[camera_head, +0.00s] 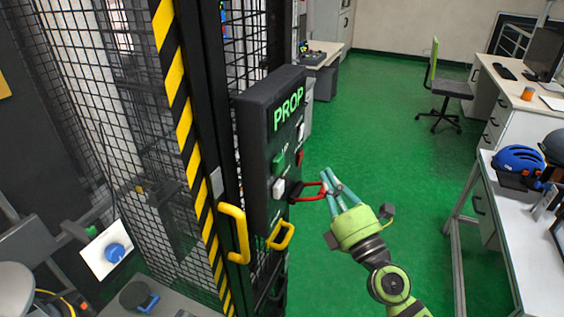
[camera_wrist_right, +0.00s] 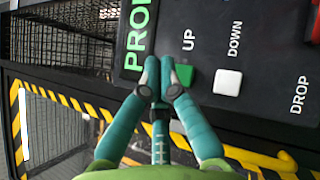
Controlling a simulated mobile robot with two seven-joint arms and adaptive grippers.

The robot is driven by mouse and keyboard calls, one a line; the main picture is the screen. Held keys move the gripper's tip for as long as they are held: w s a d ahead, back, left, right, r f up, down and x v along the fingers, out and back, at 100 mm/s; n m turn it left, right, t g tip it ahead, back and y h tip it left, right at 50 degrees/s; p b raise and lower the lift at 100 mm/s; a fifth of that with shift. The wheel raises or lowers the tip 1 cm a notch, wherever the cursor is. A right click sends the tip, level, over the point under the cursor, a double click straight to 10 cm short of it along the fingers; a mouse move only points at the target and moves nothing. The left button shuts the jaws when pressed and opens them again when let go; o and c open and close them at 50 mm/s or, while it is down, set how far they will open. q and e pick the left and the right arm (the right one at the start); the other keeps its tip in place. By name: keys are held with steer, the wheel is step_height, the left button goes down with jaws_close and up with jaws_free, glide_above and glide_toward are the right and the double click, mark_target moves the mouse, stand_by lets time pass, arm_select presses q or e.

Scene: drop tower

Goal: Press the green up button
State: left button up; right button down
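The green up button (camera_head: 278,163) is on the dark control panel (camera_head: 255,150), above the white down button (camera_head: 279,188). In the right wrist view, the green button (camera_wrist_right: 184,75) sits under the label UP, with the white button (camera_wrist_right: 227,82) to its right. My right gripper (camera_head: 329,177) is in front of the panel, to the right of the buttons in the head view. In the wrist view its fingertips (camera_wrist_right: 159,80) are together, with nothing between them. They appear just left of the green button and partly overlap its edge; contact cannot be told. My left gripper is not in view.
A red handle (camera_head: 308,191) sticks out from the panel close to my right fingers. Yellow handles (camera_head: 235,232) and the mesh cage (camera_head: 110,120) are on the left. A white desk (camera_head: 510,225) stands at right. Green floor is open behind my gripper.

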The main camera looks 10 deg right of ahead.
mark_target(278, 164)
steer(key=w+a, duration=0.3)
steer(key=a, duration=0.2)
steer(key=shift+w+a+p, duration=0.3)
stand_by(1.0)
steer(key=shift+w+a, duration=0.3)
steer(key=shift+a, duration=0.05)
